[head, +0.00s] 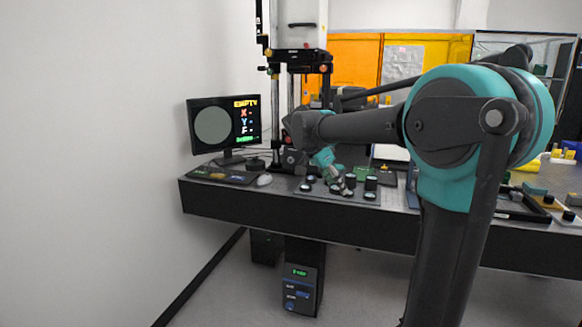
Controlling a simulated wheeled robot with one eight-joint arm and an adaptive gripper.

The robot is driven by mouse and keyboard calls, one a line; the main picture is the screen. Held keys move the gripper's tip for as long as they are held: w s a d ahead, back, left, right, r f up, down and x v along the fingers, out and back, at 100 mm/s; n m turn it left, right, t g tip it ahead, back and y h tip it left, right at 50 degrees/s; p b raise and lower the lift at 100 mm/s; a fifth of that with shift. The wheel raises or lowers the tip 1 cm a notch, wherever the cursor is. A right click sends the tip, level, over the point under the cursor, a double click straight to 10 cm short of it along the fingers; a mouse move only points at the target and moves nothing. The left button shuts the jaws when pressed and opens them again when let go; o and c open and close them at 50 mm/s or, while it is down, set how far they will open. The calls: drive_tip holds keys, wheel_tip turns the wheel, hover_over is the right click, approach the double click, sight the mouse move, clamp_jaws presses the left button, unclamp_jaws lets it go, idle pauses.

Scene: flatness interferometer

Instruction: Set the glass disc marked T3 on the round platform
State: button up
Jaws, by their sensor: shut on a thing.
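My gripper (346,184) reaches down from the teal wrist over a grey tray (325,192) on the bench. It is shut on one of the small dark-rimmed discs; the mark on it is too small to read, so I cannot tell whether it is T3. Several similar discs with pale tops stand around it, such as one at the tray's right side (370,183). The held disc is partly covered by the fingers, and I cannot tell whether it is lifted. The round platform cannot be made out; my arm covers the lower part of the tall instrument (323,68).
A monitor (222,124) at the left shows a grey circle and "EMPTY". A control box (300,285) stands below the dark bench edge (300,218). More trays and small items lie at the right.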

drive_tip(key=w+d+f+n+t+y, duration=0.1)
drive_tip(key=f+n, duration=0.5)
drive_tip(key=f, duration=0.8)
drive_tip(key=w+d+f+n+t+y, duration=0.2)
drive_tip(key=w+d+f+n+y, duration=0.2)
drive_tip(key=f, duration=1)
drive_tip(key=shift+w+f+n+t+y, duration=0.3)
drive_tip(key=shift+w+n+y, duration=0.1)
drive_tip(key=shift+n, duration=0.9)
